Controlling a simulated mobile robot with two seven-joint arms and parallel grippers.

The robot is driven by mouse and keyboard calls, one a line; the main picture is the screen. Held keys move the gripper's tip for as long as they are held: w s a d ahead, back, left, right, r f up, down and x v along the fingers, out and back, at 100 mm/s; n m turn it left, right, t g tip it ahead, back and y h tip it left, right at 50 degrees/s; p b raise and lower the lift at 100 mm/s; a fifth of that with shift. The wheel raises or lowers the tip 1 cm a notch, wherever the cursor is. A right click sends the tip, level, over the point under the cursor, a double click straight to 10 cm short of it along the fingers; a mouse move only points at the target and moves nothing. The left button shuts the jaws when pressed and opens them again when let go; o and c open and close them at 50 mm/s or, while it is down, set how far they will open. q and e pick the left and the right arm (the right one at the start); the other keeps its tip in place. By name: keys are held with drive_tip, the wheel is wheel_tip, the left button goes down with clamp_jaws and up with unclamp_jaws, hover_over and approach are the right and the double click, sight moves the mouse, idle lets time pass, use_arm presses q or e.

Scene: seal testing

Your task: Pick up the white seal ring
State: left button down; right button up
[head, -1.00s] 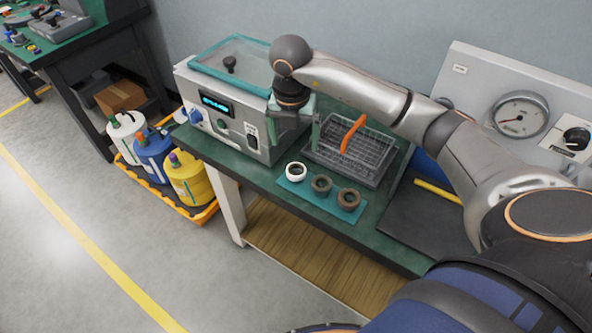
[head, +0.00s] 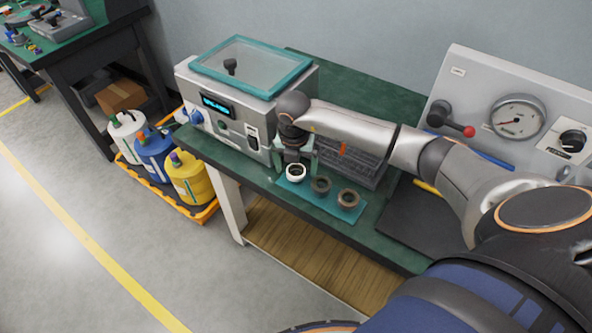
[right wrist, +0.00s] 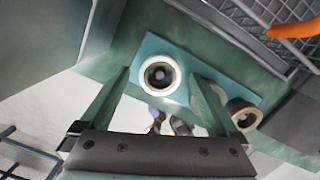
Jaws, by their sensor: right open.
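The white seal ring (head: 296,179) lies at the left end of a teal mat (head: 326,205) on the green bench. In the right wrist view the white ring (right wrist: 143,80) sits at the mat's left side, just beyond and between the fingertips of my right gripper (right wrist: 159,78). That gripper is open and empty, its fingers apart. In the head view my right gripper (head: 294,160) is just above and behind the ring, covering part of its far side. My left gripper is not in view.
A grey ring (head: 320,184) and a brown ring (head: 348,199) lie right of the white one on the mat. A wire basket (head: 352,163) with an orange handle stands close behind. A lidded machine (head: 225,118) stands to the left, a gauge panel (head: 480,110) to the right.

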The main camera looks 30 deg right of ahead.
drive_tip(key=shift+c, duration=0.3)
drive_tip(key=c, duration=1.4)
drive_tip(key=shift+r, duration=0.15)
drive_tip(key=shift+c, duration=0.2)
drive_tip(key=shift+r, duration=0.55)
drive_tip(key=s+a+r+b, duration=0.1)
drive_tip(key=s+a+r, duration=0.8)
drive_tip(key=a+r, duration=0.1)
drive_tip(key=shift+a+r, duration=0.3)
drive_tip(key=shift+r, duration=0.55)
drive_tip(key=shift+s, duration=0.1)
